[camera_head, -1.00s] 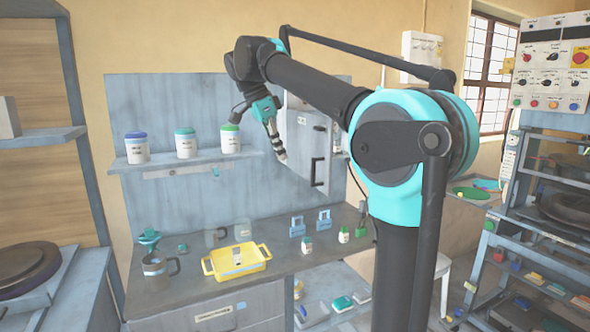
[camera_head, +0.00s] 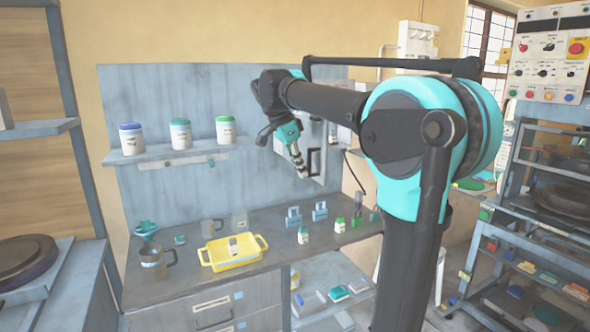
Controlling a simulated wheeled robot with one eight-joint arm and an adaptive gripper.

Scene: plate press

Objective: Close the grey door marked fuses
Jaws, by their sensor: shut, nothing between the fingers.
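My gripper (camera_head: 301,172) is shut and empty, pointing down in front of the door, just left of the handle. I cannot tell whether it touches the door. My arm hides the door's upper part, and its marking is not readable.
A shelf (camera_head: 180,157) with three jars is left of the door. A rack (camera_head: 545,220) stands at right.

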